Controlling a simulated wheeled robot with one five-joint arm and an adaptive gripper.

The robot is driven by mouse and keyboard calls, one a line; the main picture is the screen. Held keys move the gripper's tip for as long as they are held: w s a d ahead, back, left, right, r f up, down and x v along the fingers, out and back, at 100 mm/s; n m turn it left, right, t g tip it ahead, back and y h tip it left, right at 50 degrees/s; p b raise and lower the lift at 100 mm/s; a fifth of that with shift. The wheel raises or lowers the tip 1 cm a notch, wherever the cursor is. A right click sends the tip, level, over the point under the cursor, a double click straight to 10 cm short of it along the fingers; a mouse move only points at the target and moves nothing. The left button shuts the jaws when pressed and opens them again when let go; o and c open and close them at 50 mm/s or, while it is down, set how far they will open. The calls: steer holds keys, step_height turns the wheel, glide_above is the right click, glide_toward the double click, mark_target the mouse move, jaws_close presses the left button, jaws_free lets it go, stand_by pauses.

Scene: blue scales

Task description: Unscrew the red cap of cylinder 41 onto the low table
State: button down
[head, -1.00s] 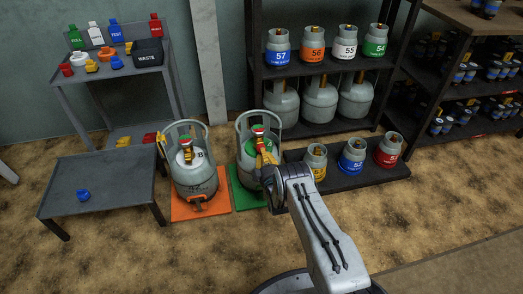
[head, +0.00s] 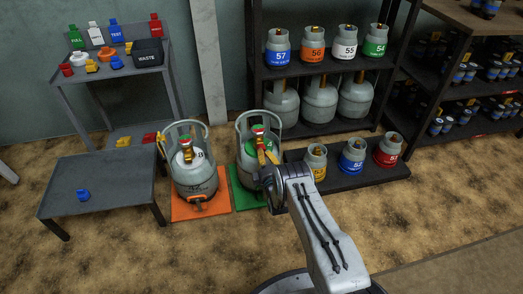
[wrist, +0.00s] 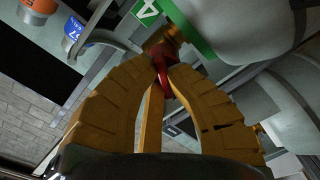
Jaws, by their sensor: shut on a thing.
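The grey gas cylinder (head: 246,176) on the green mat (head: 243,200) stands upright, with my gripper (head: 268,157) at its valve. Its number is mostly hidden; a green label with part of a 4 (wrist: 148,11) shows in the wrist view. There, my yellow fingers (wrist: 161,82) are shut on the red cap (wrist: 160,70), directly beside the brass valve (wrist: 163,45). The cap appears to touch the valve; I cannot tell how far it is threaded. The low table (head: 122,176) stands at the left, with a blue cap (head: 83,195) on it.
A second cylinder (head: 194,178) stands on an orange mat (head: 202,208), between the low table and the green mat. Small cylinders stand on a low dark platform (head: 345,176) at right. A shelf rack and a grey stand with a waste bin (head: 148,52) are behind.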

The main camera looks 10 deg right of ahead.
steer(key=shift+a+r+n, duration=0.1)
steer(key=shift+a+n, duration=0.2)
steer(key=shift+a, duration=0.05)
steer(key=shift+s+p, duration=0.85)
steer(key=shift+s, duration=0.05)
steer(key=shift+s+d+p, duration=0.15)
steer(key=shift+s+p, duration=0.15)
steer(key=shift+s, duration=0.2)
steer(key=shift+s, duration=0.1)
steer(key=shift+s, duration=0.15)
steer(key=shift+s+p, duration=2.1)
steer(key=shift+s, duration=0.75)
